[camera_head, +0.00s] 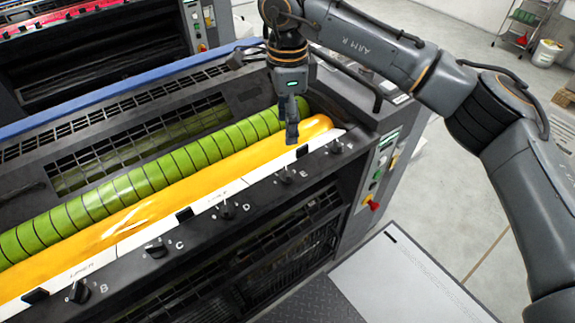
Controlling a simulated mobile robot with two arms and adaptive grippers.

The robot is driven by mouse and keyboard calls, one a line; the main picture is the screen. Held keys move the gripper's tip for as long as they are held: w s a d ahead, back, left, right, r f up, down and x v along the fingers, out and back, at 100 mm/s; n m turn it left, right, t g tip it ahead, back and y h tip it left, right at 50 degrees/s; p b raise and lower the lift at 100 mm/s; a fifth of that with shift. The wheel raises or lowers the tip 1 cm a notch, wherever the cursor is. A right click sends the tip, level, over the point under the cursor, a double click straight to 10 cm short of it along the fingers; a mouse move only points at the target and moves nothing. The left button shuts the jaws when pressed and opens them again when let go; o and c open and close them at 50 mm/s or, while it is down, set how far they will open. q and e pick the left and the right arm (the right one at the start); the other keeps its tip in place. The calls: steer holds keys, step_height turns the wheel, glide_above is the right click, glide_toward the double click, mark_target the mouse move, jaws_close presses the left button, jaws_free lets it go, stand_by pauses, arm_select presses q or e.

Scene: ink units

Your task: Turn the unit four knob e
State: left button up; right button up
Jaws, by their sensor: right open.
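Knob E (285,176) is a small black knob on the dark front rail, just left of the printed letter E. My right gripper (291,135) points down from above, over the orange ink near the right end of the roller. Its fingertips are beyond and above knob E and look apart from it. It holds nothing that I can see, and its fingers are seen nearly edge-on. My left gripper is out of view.
Knob D (226,211), knob C (156,248) and knob B (78,292) line the rail to the left; another knob (337,147) sits right of E. Green rollers (140,183) run behind the orange ink roller (190,176). A button panel (380,165) is at the right end.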

mark_target(287, 171)
step_height(287, 171, down, 13)
steer(key=p, duration=0.4)
steer(key=shift+r, duration=0.2)
steer(key=shift+f, duration=0.5)
